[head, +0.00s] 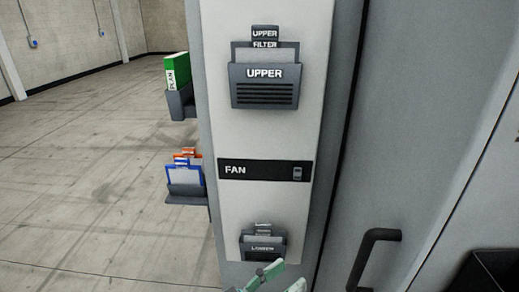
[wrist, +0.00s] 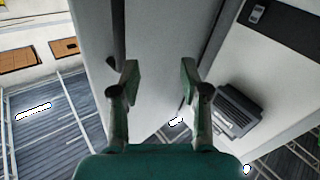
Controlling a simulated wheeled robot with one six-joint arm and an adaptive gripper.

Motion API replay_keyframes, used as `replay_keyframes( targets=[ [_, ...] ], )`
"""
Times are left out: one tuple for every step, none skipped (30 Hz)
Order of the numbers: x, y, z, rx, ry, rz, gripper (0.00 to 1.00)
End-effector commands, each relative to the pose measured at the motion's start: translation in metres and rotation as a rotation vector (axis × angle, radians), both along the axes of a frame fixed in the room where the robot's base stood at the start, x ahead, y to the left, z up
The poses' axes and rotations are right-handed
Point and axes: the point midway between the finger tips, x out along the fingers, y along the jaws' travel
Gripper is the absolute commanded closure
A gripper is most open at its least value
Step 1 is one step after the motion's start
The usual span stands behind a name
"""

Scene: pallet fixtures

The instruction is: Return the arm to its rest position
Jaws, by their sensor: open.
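My gripper (head: 281,281) shows at the bottom edge of the head view, only its green fingertips in sight. They are just below and right of the lower filter holder (head: 264,246), and I cannot tell the gap in depth. In the wrist view my gripper (wrist: 159,76) is open, with nothing between its fingers. Behind the fingers is the plain grey cabinet surface (wrist: 160,45). The rest of my arm is hidden.
The cabinet carries an upper filter holder (head: 264,86), a FAN strip (head: 250,169) with a switch (head: 297,174), and a door handle (head: 374,258). A green PLAN binder (head: 176,72) and blue-edged cards (head: 184,173) sit in side holders. Open floor (head: 80,190) lies left.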

Motion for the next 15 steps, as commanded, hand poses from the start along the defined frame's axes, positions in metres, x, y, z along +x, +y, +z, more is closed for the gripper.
replay_keyframes(
  targets=[
    [0.004, -0.006, -0.008, -0.023, 0.022, 0.018, 0.55],
    [0.006, -0.008, -0.012, -0.035, 0.035, 0.032, 0.55],
    [0.01, -0.012, -0.019, -0.054, 0.054, 0.053, 0.55],
    [0.013, -0.016, -0.025, -0.068, 0.07, 0.069, 0.55],
    [0.016, -0.019, -0.031, -0.083, 0.087, 0.088, 0.55],
    [0.02, -0.024, -0.04, -0.105, 0.112, 0.116, 0.55],
    [0.023, -0.028, -0.048, -0.123, 0.133, 0.138, 0.55],
    [0.025, -0.032, -0.057, -0.14, 0.156, 0.163, 0.55],
    [0.028, -0.039, -0.069, -0.162, 0.186, 0.198, 0.55],
    [0.03, -0.043, -0.079, -0.178, 0.211, 0.226, 0.55],
    [0.031, -0.047, -0.088, -0.193, 0.235, 0.253, 0.55],
    [0.032, -0.053, -0.101, -0.209, 0.264, 0.29, 0.55],
    [0.033, -0.057, -0.111, -0.22, 0.286, 0.318, 0.55],
    [0.032, -0.061, -0.12, -0.23, 0.307, 0.345, 0.55],
    [0.031, -0.066, -0.133, -0.24, 0.335, 0.382, 0.55]
  ],
)
